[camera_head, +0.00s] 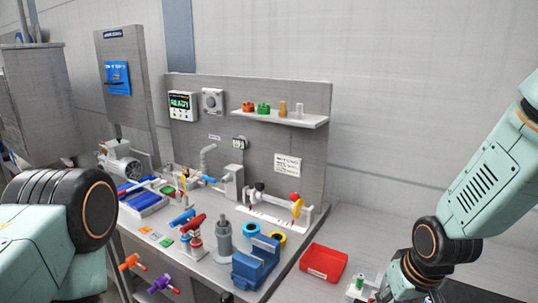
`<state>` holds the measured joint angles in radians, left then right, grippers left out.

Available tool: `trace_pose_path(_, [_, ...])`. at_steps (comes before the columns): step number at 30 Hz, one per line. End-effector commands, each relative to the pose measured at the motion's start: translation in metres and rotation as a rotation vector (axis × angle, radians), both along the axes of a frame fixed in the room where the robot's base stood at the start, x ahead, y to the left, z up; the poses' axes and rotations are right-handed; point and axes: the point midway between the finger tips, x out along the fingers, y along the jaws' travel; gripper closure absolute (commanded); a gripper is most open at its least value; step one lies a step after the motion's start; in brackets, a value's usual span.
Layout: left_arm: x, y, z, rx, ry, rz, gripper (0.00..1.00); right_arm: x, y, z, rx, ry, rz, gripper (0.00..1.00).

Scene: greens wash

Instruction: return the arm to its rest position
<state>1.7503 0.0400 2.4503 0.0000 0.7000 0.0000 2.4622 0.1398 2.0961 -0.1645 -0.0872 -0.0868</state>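My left arm (60,225) comes in at the lower left, with a black joint with an orange ring at its near end. My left gripper is out of the picture. My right arm (490,180) comes in from the right and bends down to its wrist (405,280) at the bottom edge, right of the red tray (324,262). No fingers of my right gripper can be made out. A small pale fixture (357,287) with a green piece sits beside the wrist; whether they touch cannot be told.
The bench holds a blue block (255,265), a grey cylinder (223,238), red-handled valves (192,230) and a motor (121,165). Behind it stands a grey panel with a READY display (180,104) and a shelf (290,118). Orange and purple knobs stick out in front.

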Motion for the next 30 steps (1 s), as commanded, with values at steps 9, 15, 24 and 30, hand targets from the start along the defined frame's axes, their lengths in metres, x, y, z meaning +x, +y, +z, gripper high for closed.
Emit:
trace_pose_path(9, [0.0,0.0,-0.067,0.0,0.0,0.0,1.0,-0.054,0.012,-0.144,0.045,-0.074,-0.12,0.57])
trace_pose_path(15, [0.0,0.0,-0.11,0.0,0.0,0.0,1.0,-0.116,0.011,-0.232,0.028,-0.03,-0.175,0.57])
trace_pose_path(24, [0.0,-0.001,-0.169,0.0,0.0,0.0,1.0,-0.23,0.008,-0.341,-0.019,0.167,-0.194,0.57])
trace_pose_path(30, [0.0,-0.001,-0.19,0.0,0.0,0.0,1.0,-0.274,0.009,-0.377,-0.032,0.268,-0.184,0.57])
